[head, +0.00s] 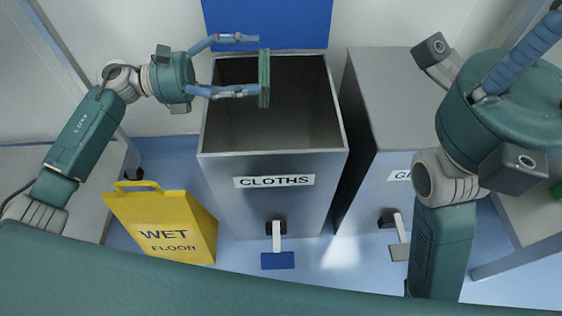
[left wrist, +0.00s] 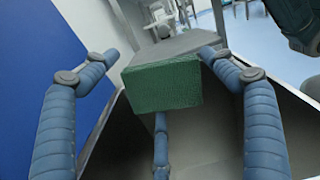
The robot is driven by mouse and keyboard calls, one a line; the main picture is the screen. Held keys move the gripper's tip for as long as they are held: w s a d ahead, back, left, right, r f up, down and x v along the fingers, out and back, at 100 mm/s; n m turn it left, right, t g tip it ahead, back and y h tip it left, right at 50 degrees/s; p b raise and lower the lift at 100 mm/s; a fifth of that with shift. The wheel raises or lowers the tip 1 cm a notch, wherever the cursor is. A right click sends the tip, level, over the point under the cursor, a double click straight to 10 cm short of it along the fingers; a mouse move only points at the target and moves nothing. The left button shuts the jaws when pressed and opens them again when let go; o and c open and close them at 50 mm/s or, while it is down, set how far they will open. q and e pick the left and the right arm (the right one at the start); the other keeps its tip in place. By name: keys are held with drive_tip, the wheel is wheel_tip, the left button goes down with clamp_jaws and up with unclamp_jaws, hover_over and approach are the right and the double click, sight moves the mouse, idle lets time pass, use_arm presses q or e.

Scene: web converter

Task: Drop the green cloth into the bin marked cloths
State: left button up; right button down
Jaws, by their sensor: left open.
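The green cloth (head: 264,78), a folded block seen edge-on in the head view, is over the mouth of the steel bin marked CLOTHS (head: 225,170). My left gripper (head: 245,65) is open above that bin, with the cloth just at its fingertips. In the left wrist view the cloth (left wrist: 162,87) shows its broad face between the spread fingers, clear of the left finger; whether it touches the others I cannot tell. The bin's blue lid (head: 268,22) stands open. My right gripper (head: 522,52) shows only partly at the right; its fingertips are cut off.
A second grey bin (head: 385,100) with a closed top stands right of the cloths bin, its label partly hidden by my right arm. A yellow wet floor sign (head: 165,225) stands at front left. A blue pedal (head: 277,260) sits before the cloths bin.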

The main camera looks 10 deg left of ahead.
use_arm(q)
wheel_tip(320, 180, up, 10)
idle(0.5)
idle(0.3)
